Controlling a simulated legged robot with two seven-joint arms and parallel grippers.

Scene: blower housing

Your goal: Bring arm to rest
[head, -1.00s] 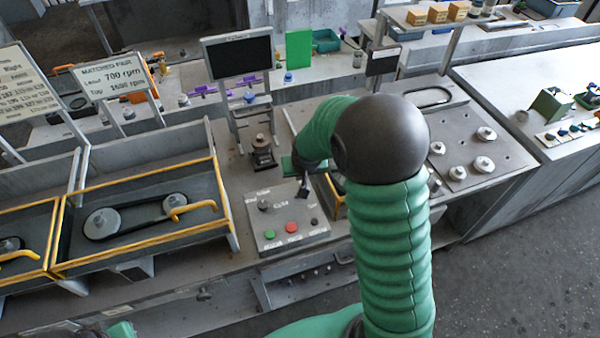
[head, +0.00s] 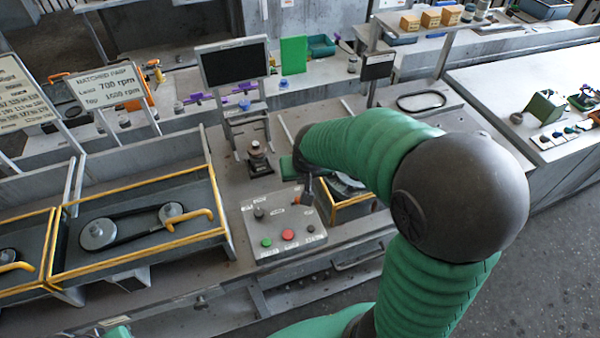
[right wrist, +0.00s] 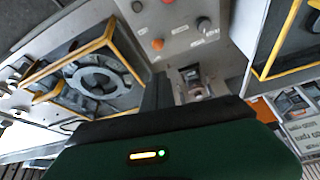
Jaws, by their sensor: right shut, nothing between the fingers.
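My right arm comes in from the lower right of the head view, bent at a dark elbow. Its gripper (head: 306,189) is small and partly hidden by the arm's wrist. It is shut and empty, above the back right part of the control box (head: 270,232). In the right wrist view the dark fingers (right wrist: 158,92) are together, with the control box (right wrist: 180,30) beyond them. I cannot tell whether the fingertips touch the box. My left gripper does not show.
A yellow-edged tray with a belt and two pulleys (head: 135,228) stands at the left. A yellow-framed unit (head: 352,207) lies just right of the control box, partly behind my arm. A small post device (head: 259,160) and a dark screen (head: 234,63) stand behind.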

